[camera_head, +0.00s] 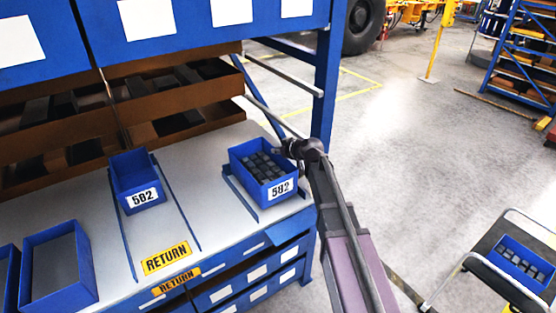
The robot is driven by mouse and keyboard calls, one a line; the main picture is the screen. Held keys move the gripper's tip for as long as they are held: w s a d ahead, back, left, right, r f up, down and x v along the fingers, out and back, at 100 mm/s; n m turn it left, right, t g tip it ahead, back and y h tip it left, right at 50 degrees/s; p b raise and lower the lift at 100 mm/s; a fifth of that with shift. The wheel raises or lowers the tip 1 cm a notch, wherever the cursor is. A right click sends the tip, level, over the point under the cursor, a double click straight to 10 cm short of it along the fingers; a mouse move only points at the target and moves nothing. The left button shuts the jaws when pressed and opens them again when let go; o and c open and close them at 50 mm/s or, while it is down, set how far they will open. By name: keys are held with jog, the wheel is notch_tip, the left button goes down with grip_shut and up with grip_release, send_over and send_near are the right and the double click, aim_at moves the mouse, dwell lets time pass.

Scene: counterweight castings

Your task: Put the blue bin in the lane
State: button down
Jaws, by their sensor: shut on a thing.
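A blue bin (247,184) with a white 582 label and several dark castings inside is at the right end of the grey shelf. My gripper (289,150) is shut on this bin at its right rim. The bin sits over the right lane, between blue rails (238,199); I cannot tell whether its base touches the shelf. An empty-looking blue bin (124,188), also labelled, stands between the rails of the left lane, which has a yellow RETURN label (167,258) at its front.
Blue bins (58,290) stand at the shelf's left front. Brown trays (180,101) hold dark parts behind. A blue rack post (326,85) rises close behind my gripper. A cart (492,280) at lower right carries another blue bin (520,262) of castings. The floor right of the rack is open.

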aim_at(278, 158)
jog(key=shift+f, duration=0.1)
jog(key=shift+f+b, duration=1.8)
jog(key=shift+b, duration=0.1)
jog(key=c, duration=0.7)
grip_release()
jog(key=shift+c, duration=0.2)
jog(key=shift+r, duration=0.1)
